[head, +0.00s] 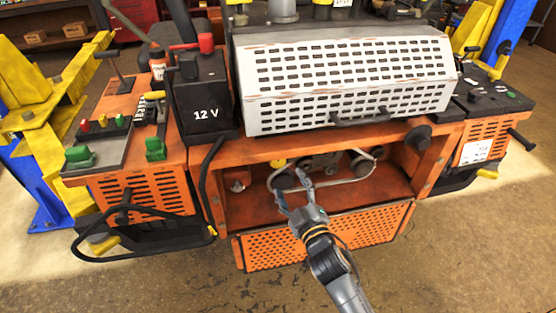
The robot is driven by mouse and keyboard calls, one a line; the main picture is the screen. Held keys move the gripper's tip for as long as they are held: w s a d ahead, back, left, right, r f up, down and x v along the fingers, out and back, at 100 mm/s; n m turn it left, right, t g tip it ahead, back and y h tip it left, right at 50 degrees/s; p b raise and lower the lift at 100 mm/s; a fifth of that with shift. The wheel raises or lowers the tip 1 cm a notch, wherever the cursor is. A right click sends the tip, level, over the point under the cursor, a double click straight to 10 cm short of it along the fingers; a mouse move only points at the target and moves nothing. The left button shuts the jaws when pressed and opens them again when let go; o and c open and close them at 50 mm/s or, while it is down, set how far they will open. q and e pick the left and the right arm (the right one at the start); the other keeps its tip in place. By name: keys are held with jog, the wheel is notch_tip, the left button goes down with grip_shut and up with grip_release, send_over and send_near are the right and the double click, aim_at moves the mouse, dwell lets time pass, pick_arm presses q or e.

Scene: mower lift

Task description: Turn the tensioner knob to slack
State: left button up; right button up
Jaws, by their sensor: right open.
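The open front bay of the orange mower holds a pale belt (345,182) looped around pulleys. A small yellow knob-like part (278,163) shows at the upper left of the belt. I cannot tell which of these is the tensioner knob. My right gripper (290,187) reaches into the bay from below, with its fingers apart around the left end of the belt, just below the yellow part. Whether it touches anything is unclear. My left gripper is out of view.
An orange perforated panel (330,237) hangs open below the bay, under my right arm. A white perforated cover (345,75) with a handle is above. Yellow and blue lift posts flank the mower.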

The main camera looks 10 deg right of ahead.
aim_at(279, 163)
jog(key=w, duration=0.6)
jog(key=w+a+p, duration=0.1)
jog(key=w, duration=0.3)
grip_shut()
